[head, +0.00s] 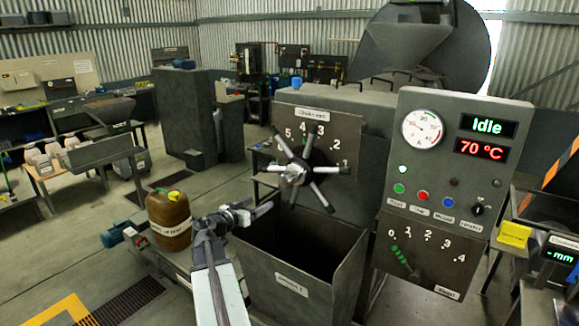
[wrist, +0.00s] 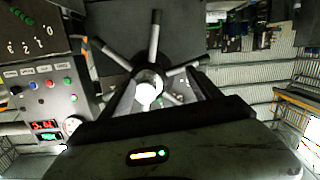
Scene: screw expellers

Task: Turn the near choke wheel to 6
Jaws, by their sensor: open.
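The choke wheel (head: 293,173) is a pale hub with several grey spokes, in front of a dark dial plate (head: 344,139) with white numbers; 1 to 5 are readable. No 6 is legible; the plate's left part is partly behind the spokes. The wheel also fills the middle of the wrist view (wrist: 148,88). My gripper (head: 262,208) is open and empty, left of and below the wheel, apart from it.
An open dark bin (head: 290,284) stands below the wheel. The control panel (head: 452,160) on the right reads Idle and 70 °C, with a 0 to 4 dial below. A brown jug (head: 170,222) stands left of my arm. A small display (head: 560,255) reads "-mm".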

